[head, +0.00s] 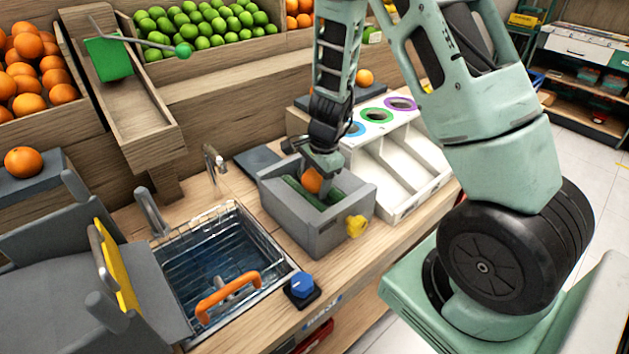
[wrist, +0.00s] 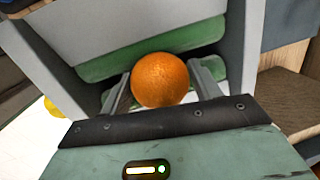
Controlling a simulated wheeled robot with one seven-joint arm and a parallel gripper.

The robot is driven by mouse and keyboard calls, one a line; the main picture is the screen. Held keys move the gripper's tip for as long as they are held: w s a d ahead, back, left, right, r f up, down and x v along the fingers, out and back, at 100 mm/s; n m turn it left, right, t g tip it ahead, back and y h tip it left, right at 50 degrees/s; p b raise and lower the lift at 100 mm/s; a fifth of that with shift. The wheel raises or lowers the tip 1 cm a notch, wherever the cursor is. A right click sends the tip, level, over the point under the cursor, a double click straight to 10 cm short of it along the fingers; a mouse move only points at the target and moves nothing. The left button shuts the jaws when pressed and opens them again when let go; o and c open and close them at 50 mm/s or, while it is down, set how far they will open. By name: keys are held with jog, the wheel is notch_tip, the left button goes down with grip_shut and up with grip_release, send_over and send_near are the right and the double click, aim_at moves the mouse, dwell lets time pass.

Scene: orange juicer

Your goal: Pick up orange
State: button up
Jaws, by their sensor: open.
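An orange (head: 312,181) sits inside the grey juicer box (head: 295,225), between its green inner pads. My gripper (head: 315,172) reaches down into the box from above, at the orange. In the wrist view the orange (wrist: 160,80) lies between the two fingers of my gripper (wrist: 162,84), one finger on each side. The jaws are open. The orange's lower part is hidden, and I cannot tell whether either finger touches it.
A yellow knob (head: 356,226) sticks out of the box's front. A sink (head: 215,265) with an orange handle (head: 228,294) and a blue button (head: 301,285) lie to the left and front. A white sorting unit (head: 395,150) stands close on the right. The box walls surround my fingers.

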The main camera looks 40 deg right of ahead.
jog(key=c, duration=0.7)
jog(key=shift+c, duration=0.2)
jog(key=shift+r, duration=0.3)
notch_tip(320, 180, up, 8)
jog(key=shift+r+p, duration=0.25)
jog(key=shift+p, duration=0.6)
jog(key=d+r, duration=0.1)
jog(key=r+p, duration=0.1)
jog(key=shift+w+d+r+p, duration=0.3)
jog(key=shift+w+d+r, duration=0.1)
jog(key=w+d+r+p, duration=0.1)
jog(key=w+d+p, duration=0.1)
jog(key=d, duration=0.6)
jog(key=w+d+r+p, duration=0.1)
jog(key=w+d+r, duration=0.1)
jog(key=w+d, duration=0.3)
jog(key=d, duration=0.4)
jog(key=shift+r+p, duration=0.15)
jog(key=shift+p, duration=0.25)
